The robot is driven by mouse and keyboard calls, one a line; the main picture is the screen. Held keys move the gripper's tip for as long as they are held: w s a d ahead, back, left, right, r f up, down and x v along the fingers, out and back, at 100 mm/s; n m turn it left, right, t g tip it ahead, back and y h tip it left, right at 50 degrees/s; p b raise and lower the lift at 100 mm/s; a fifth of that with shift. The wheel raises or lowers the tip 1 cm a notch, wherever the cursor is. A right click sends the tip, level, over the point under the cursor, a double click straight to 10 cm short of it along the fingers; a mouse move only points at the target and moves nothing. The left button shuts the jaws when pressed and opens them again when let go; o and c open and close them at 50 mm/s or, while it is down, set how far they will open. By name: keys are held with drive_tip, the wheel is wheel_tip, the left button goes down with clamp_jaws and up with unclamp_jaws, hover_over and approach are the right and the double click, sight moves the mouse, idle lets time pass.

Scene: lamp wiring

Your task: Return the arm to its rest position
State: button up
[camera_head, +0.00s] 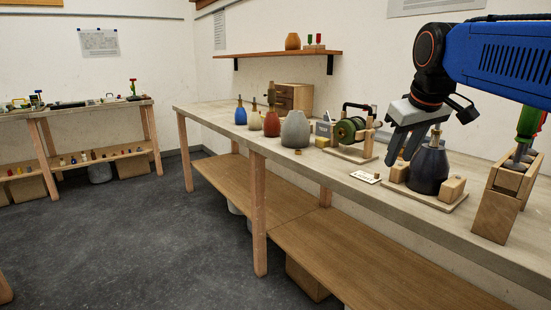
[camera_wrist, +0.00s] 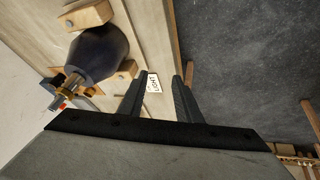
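My gripper (camera_head: 402,153) hangs above the workbench, just left of and partly in front of a dark lamp body. Its two fingers are spread apart with nothing between them; the wrist view also shows the open fingers (camera_wrist: 160,82). The dark lamp body (camera_head: 429,172) stands upright in a wooden fixture (camera_head: 440,203) with blocks around it, and has a brass-coloured fitting on top. In the wrist view the lamp body (camera_wrist: 97,52) is at the upper left, clear of the fingers. My blue arm reaches in from the right.
A small printed card (camera_head: 365,177) lies on the bench (camera_head: 330,168) left of the fixture. A green wire spool (camera_head: 346,130) on a stand and a grey vase (camera_head: 295,130) are farther left. A wooden holder (camera_head: 503,195) with a green-handled tool (camera_head: 528,122) stands at the right.

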drive_tip(key=s+f+m, duration=0.3)
drive_tip(key=s+f, duration=1.9)
drive_tip(key=f, duration=0.5)
drive_tip(key=shift+s+a+g, duration=0.25)
drive_tip(key=shift+s+g, duration=0.05)
drive_tip(key=shift+s, duration=0.05)
drive_tip(key=shift+d+r, duration=0.1)
drive_tip(key=shift+d, duration=0.05)
